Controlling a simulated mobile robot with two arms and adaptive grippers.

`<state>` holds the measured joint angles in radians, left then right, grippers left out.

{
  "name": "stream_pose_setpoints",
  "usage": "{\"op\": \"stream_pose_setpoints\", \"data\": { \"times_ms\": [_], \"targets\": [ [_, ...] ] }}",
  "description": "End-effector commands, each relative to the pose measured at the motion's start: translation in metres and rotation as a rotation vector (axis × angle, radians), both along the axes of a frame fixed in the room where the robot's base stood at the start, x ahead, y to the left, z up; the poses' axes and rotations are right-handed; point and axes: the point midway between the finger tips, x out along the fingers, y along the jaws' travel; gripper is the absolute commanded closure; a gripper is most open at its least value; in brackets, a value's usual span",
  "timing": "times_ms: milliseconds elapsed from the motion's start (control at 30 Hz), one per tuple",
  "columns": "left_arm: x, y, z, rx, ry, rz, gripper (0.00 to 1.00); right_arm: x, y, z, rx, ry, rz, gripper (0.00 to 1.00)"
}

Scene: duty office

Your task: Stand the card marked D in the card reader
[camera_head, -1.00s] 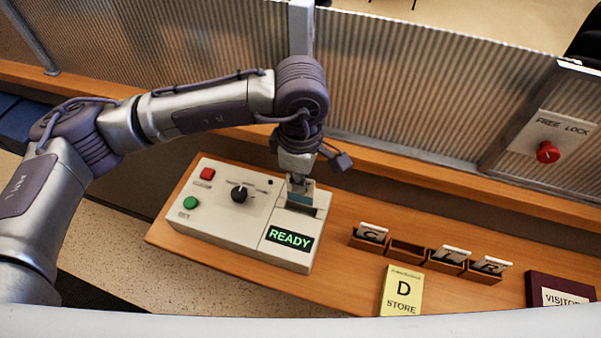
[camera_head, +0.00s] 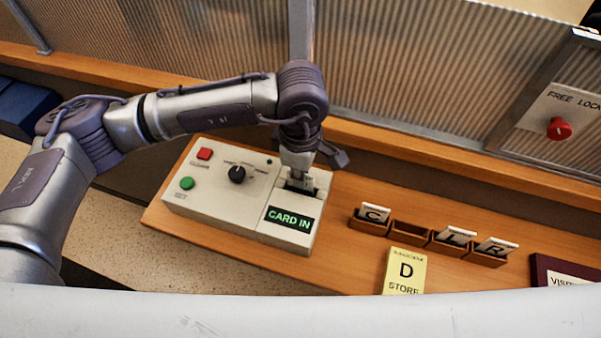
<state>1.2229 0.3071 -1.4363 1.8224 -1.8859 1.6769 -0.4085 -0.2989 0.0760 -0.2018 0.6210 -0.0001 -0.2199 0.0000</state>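The card reader (camera_head: 236,205) is a pale box on the wooden counter, with a slot bay at its right rear. Its display (camera_head: 289,219) reads "CARD IN" in green. My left gripper (camera_head: 299,184) points down into the slot bay from above. The card there is hidden by the fingers and the slot, so its letter cannot be read. I cannot see whether the fingers still pinch it. My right gripper is out of view.
Right of the reader is a rack (camera_head: 408,232) with cards C, L and R and one empty holder. A yellow "D STORE" notice (camera_head: 405,271) is in front of it. A red FREE LOCK knob (camera_head: 558,129) is on the panel. A dark red visitor book (camera_head: 541,270) lies far right.

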Motion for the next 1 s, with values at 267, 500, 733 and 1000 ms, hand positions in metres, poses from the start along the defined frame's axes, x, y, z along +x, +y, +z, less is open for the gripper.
{"op": "stream_pose_setpoints", "data": {
  "times_ms": [267,500,733,1000],
  "targets": [
    [0.000,0.000,0.000,0.000,0.000,0.000,0.94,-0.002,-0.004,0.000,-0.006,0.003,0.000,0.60],
    [0.000,0.000,0.000,0.000,0.000,0.000,0.65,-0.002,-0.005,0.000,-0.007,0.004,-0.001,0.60],
    [0.000,0.000,0.001,0.000,0.000,0.000,0.65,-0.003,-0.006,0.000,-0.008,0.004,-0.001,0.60],
    [0.001,-0.001,0.036,-0.002,-0.004,-0.002,0.65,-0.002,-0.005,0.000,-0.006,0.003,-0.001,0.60]
  ]
}}
